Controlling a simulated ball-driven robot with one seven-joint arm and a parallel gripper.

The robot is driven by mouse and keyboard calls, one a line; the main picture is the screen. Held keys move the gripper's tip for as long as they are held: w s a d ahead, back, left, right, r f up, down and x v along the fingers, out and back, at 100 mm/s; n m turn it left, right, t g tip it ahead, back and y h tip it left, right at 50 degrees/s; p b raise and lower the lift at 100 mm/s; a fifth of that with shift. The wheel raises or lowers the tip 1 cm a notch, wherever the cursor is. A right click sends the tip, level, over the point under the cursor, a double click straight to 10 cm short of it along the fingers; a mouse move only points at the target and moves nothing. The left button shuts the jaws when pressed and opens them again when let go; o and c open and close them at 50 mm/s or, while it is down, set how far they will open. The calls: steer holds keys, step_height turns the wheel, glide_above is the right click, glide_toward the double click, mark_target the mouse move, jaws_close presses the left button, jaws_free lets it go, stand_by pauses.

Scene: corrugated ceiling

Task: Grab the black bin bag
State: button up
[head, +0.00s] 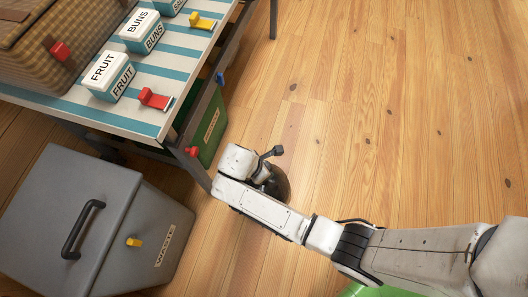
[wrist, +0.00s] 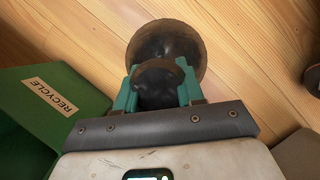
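The black bin bag (wrist: 165,42) is a dark, round, glossy bundle on the wooden floor, at the top middle of the wrist view. Its smaller upper part (wrist: 157,85) sits between the two teal fingers of my gripper (wrist: 158,92). The fingers are apart, one on each side of it, and look very near or touching; I cannot tell if they grip it. In the head view the bag (head: 278,184) is partly hidden behind my gripper (head: 264,168), to the right of the table's front leg.
A green recycle bin (wrist: 45,110) stands close to the left of my gripper. A grey waste bin (head: 150,225) with a handled lid stands lower left. The striped table (head: 185,52) holds a basket (head: 65,40) and fruit and buns boxes. The floor to the right is clear.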

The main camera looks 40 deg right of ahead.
jaws_close()
steer(key=shift+w+r, duration=0.1)
stand_by(0.8)
